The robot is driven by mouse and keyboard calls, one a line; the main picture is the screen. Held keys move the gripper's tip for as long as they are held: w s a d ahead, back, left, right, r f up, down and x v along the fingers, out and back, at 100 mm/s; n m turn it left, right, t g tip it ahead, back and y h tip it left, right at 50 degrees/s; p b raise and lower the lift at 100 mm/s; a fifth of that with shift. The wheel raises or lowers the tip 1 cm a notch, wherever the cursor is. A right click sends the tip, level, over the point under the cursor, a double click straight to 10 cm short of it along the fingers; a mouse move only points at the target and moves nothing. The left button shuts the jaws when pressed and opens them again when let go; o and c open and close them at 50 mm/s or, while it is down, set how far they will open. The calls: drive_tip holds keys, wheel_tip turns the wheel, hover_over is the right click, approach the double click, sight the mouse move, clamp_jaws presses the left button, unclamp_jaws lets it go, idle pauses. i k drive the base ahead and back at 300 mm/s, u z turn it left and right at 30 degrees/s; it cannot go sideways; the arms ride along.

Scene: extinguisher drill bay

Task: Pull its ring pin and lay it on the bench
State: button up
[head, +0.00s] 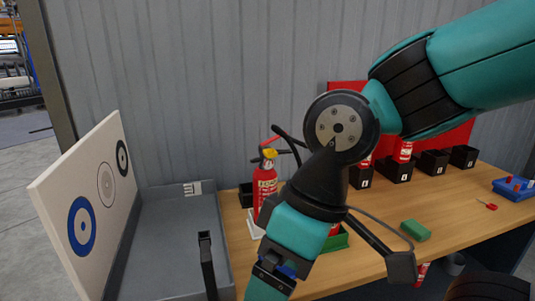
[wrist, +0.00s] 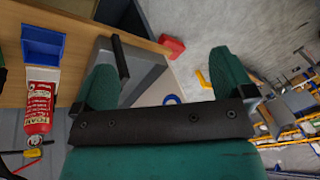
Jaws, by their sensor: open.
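A red fire extinguisher (head: 265,187) stands upright on a white plate on the wooden bench (head: 455,213), left of my arm in the head view. A yellow part (head: 269,153), perhaps the ring pin or its tag, shows at its top beside a black hose. The extinguisher also appears upside down at the left of the wrist view (wrist: 38,108), outside my jaws. My gripper (wrist: 162,75) is open and empty, its two teal fingers spread. In the head view its fingertips are cut off or hidden at the lower edge.
A grey tray (head: 165,222) with a dark upright bar stands left, beside a white target board (head: 90,195). Several black boxes (head: 398,166) line the back. A green block (head: 415,230) and blue bin (head: 515,188) sit right.

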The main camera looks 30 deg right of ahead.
sight(420, 202)
drive_tip(key=k, duration=0.6)
drive_tip(key=z, duration=0.2)
drive_tip(key=i, duration=1.35)
drive_tip(key=u, duration=0.85)
